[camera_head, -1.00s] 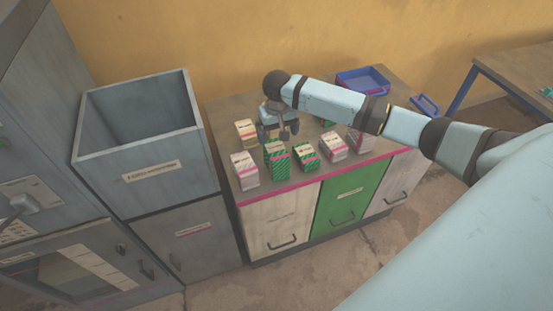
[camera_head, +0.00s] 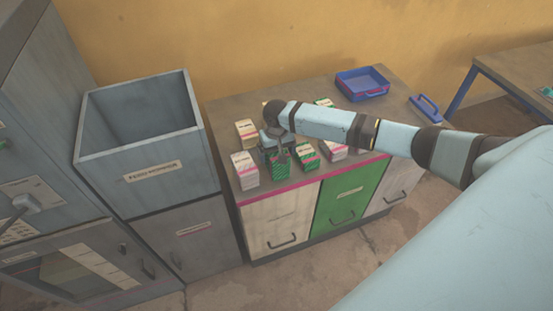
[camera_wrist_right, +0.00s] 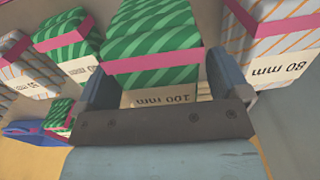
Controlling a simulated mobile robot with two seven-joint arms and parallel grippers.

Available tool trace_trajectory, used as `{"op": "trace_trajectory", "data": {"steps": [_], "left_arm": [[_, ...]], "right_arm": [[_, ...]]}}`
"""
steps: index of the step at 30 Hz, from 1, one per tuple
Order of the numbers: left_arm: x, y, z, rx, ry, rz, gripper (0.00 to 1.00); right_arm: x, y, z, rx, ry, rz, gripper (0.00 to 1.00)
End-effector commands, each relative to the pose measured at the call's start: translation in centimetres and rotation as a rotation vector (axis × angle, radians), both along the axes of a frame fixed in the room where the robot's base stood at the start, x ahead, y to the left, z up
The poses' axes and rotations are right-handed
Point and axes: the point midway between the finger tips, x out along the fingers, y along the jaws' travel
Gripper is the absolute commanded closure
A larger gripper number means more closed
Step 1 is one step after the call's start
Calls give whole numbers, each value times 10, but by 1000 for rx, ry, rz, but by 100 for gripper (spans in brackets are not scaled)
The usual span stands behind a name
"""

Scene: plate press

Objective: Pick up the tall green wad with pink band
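The tall green wad with a pink band (camera_head: 280,173) stands in the front row on the cabinet top, partly hidden by my right gripper (camera_head: 278,148). In the right wrist view the green striped wad (camera_wrist_right: 152,66) shows its pink band and a label reading 100 mm. My right gripper (camera_wrist_right: 160,78) has one finger on each side of this wad and appears open around it; contact is not clear. My left gripper is not in view.
Close beside it stand a pale wad (camera_head: 245,170) on the left and a shorter green wad (camera_head: 306,156) on the right. Other wads stand behind and right. A blue tray (camera_head: 363,84) sits at the back right. A deep grey bin (camera_head: 150,165) is left.

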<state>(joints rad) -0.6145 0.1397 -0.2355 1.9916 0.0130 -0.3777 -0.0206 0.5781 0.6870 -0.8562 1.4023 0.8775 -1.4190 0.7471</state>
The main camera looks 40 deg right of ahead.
Motion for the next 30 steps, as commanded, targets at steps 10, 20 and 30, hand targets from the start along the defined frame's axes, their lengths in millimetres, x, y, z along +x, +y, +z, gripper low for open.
{"op": "trace_trajectory", "data": {"steps": [10,20,30], "left_arm": [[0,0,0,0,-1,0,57],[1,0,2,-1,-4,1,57],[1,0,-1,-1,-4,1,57]], "right_arm": [[0,0,1,0,0,0,58],[1,0,11,0,-2,-1,58],[1,0,85,1,-5,1,58]]}}
